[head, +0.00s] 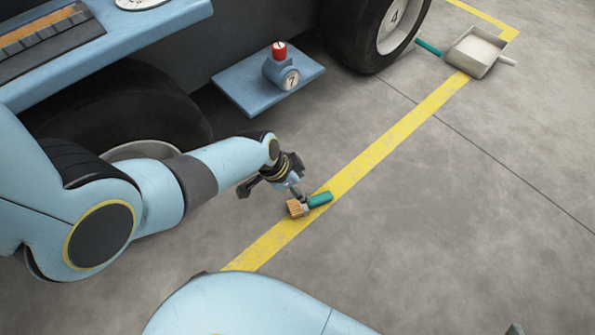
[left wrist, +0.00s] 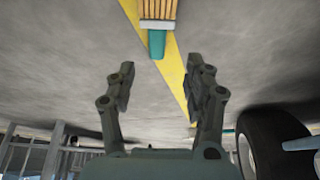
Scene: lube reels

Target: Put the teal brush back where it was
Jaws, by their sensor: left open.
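The teal brush (head: 320,199) lies on the yellow floor line, its tan bristle head toward the lower left and its teal handle toward the upper right. In the left wrist view the brush (left wrist: 157,42) shows at the top, beyond the fingers, bristles at the picture's edge. My left gripper (head: 278,186) is open and empty, close by the brush head; one finger overlaps the brush in the head view, and I cannot tell if it touches. The left wrist view shows the two fingers (left wrist: 160,80) spread apart. A dark tip (head: 515,329) at the lower edge seems part of my right gripper.
A grey dustpan (head: 474,52) sits near the line's far corner, with a teal bar (head: 429,47) beside it. A blue step (head: 235,85) carries a red-topped device (head: 281,68) marked 7. A large wheel (head: 372,35) stands behind. The floor at right is clear.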

